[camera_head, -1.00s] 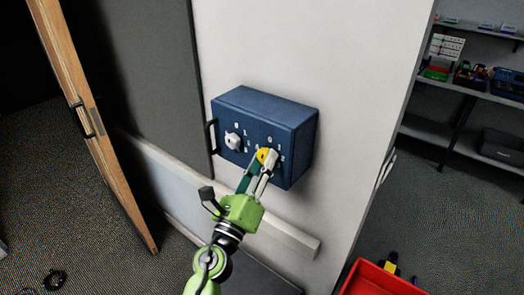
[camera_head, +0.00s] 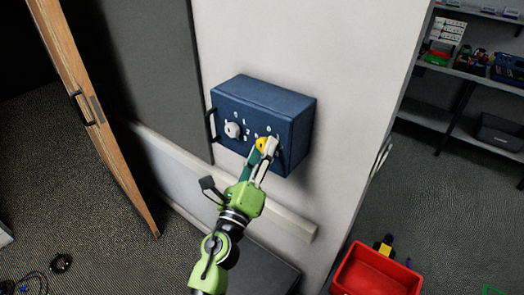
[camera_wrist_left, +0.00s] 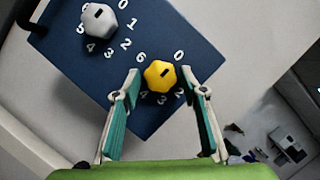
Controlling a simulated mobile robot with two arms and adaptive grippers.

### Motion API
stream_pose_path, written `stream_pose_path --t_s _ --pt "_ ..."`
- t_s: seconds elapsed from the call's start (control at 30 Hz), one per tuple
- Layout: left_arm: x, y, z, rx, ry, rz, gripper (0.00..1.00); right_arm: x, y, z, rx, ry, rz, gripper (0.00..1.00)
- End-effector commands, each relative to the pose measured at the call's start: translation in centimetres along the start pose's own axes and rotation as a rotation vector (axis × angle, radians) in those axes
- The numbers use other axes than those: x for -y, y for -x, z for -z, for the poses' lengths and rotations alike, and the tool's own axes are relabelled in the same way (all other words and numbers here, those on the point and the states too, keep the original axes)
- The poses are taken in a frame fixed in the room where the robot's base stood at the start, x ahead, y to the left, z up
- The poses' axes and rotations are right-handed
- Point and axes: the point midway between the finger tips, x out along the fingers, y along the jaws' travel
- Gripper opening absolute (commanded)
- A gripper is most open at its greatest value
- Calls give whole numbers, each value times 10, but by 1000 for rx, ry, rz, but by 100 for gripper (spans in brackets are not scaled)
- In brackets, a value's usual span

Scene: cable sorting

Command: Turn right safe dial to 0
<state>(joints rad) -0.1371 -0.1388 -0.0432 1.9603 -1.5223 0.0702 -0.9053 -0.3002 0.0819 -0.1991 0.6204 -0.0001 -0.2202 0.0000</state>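A dark blue safe box (camera_head: 262,95) is mounted on the pale wall, with two dials on its front. The right dial is yellow (camera_wrist_left: 160,76), with white numbers around it; a 0 shows at its upper right and a 6 at its upper left in the left wrist view. A short dark mark is on its face. The left dial (camera_head: 232,130) is light grey. My left gripper (camera_wrist_left: 162,74) is open, with one fingertip on each side of the yellow dial and small gaps visible. In the head view the fingers partly cover this dial (camera_head: 262,144). My right gripper is in no view.
A black handle (camera_head: 210,125) stands out at the safe's left edge. A pale rail (camera_head: 290,222) runs along the wall below. A wooden door (camera_head: 97,110) is at left, shelves (camera_head: 470,80) at right. A red bin (camera_head: 375,272) stands at the bottom right.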

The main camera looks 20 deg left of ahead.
Motion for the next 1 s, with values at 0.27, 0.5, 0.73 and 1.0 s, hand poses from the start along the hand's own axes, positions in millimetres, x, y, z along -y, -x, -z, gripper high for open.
stream_pose_path --t_s 0.27,0.5,0.73,1.0 --pt "0 0 0 1 -2 1 45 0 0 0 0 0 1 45" --pt "-3 1 1 3 -53 22 45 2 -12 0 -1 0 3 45" --pt "-7 2 3 4 -230 96 45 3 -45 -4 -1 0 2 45" --pt "-9 1 2 4 -467 194 45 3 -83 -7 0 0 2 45"
